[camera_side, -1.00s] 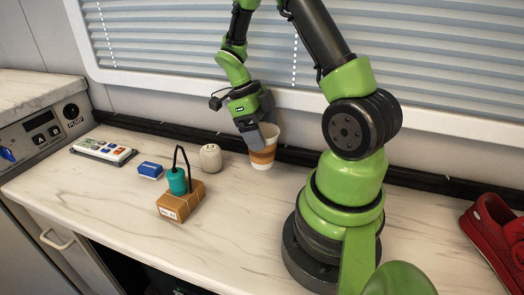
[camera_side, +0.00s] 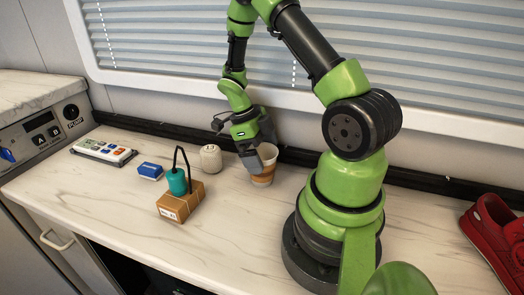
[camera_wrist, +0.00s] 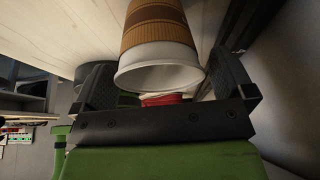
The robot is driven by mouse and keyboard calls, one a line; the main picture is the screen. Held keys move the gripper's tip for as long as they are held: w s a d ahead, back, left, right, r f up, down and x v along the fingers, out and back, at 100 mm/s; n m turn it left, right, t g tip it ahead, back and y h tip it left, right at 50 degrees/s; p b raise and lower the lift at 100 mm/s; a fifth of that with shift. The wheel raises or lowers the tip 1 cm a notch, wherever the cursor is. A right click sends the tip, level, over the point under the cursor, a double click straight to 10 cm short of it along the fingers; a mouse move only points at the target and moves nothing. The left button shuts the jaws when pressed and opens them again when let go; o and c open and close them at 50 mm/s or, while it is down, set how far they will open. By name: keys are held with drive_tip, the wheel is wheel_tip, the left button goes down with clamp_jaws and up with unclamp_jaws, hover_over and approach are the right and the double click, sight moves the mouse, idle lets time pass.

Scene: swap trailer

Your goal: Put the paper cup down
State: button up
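The paper cup (camera_side: 265,172) is white with a brown and tan sleeve. In the side view it is upright at the back of the counter, left of my base. My gripper (camera_side: 257,152) is shut on it near its upper part, with a finger on either side. I cannot tell whether its base touches the counter (camera_side: 120,190). In the wrist view the cup's white rim and sleeve (camera_wrist: 160,35) show between the two dark fingers; the rest of the cup is cut off at the top of the view.
Red shoes (camera_side: 495,235) lie far right. The front counter is clear.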

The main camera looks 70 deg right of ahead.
drive_tip(key=shift+r, duration=0.1)
drive_tip(key=w+a+r+n+t, duration=0.2)
drive_tip(key=a+r+n, duration=0.15)
drive_tip(key=r, duration=0.55)
drive_tip(key=w+a+r+n+t, duration=0.1)
drive_tip(key=w+a+r+n, duration=0.1)
drive_tip(key=r+n, duration=0.5)
drive_tip(key=s+a+r+n+t+y, duration=0.1)
drive_tip(key=s+a+r+n+t, duration=0.3)
drive_tip(key=n, duration=0.6)
drive_tip(key=s+a+r+n+t+y, duration=0.1)
drive_tip(key=s+a+r+n+t, duration=0.3)
drive_tip(key=a+n, duration=0.4)
drive_tip(key=n, duration=0.3)
drive_tip(key=shift+a+r+t, duration=0.15)
drive_tip(key=shift+r+t, duration=0.1)
drive_tip(key=shift+t, duration=0.15)
drive_tip(key=shift+s+n, duration=0.1)
drive_tip(key=shift+n, duration=0.15)
